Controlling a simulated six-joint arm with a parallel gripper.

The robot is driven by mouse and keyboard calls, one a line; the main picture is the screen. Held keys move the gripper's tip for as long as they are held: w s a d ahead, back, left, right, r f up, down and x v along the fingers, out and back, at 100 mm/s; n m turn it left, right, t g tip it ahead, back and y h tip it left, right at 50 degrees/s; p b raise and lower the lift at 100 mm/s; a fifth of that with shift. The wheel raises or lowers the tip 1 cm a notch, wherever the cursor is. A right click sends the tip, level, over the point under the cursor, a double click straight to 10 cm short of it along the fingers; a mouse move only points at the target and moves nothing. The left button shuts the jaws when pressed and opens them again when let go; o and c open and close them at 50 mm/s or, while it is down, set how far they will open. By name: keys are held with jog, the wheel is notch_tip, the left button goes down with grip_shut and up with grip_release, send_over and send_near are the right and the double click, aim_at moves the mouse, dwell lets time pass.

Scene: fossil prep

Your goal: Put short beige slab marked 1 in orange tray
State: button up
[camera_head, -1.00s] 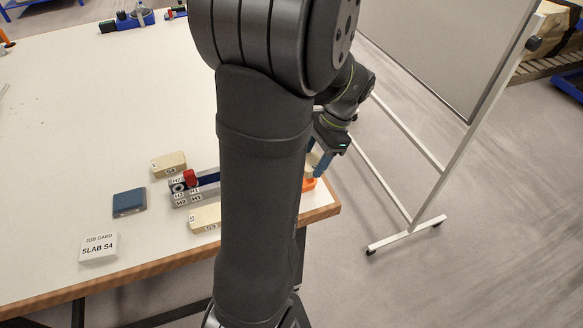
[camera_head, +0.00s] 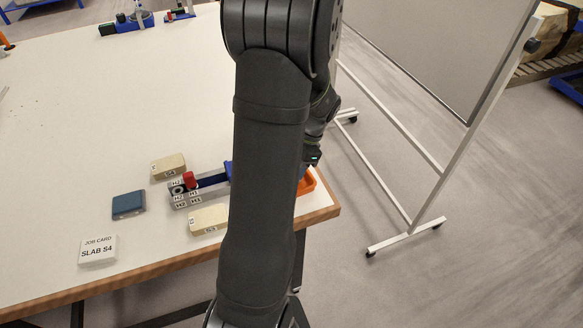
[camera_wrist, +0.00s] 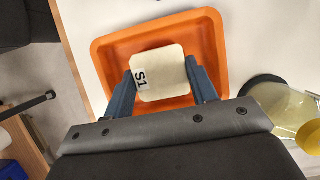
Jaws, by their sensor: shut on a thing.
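The short beige slab marked S1 (camera_wrist: 162,66) is between the fingers of my gripper (camera_wrist: 160,72) in the wrist view, with its label at the left end. My gripper is shut on it. The orange tray (camera_wrist: 212,38) lies below and around the slab in that view; I cannot tell whether the slab touches its floor. In the head view only part of the orange tray (camera_head: 307,183) shows, near the table's right corner. My arm hides the slab and the fingertips there.
Two other beige slabs (camera_head: 168,166) (camera_head: 208,219) lie near a grey holder (camera_head: 184,199) with a red piece and blue bar. A blue block (camera_head: 128,204) and a job card (camera_head: 98,250) lie left. A clear round container (camera_wrist: 283,105) stands right of the tray in the wrist view.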

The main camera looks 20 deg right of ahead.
jog(key=o, duration=1.1)
jog(key=shift+f, duration=0.1)
jog(key=v, duration=1.2)
jog(key=x, duration=1.2)
notch_tip(320, 180, up, 3)
jog(key=shift+f, duration=0.15)
jog(key=shift+r, duration=0.65)
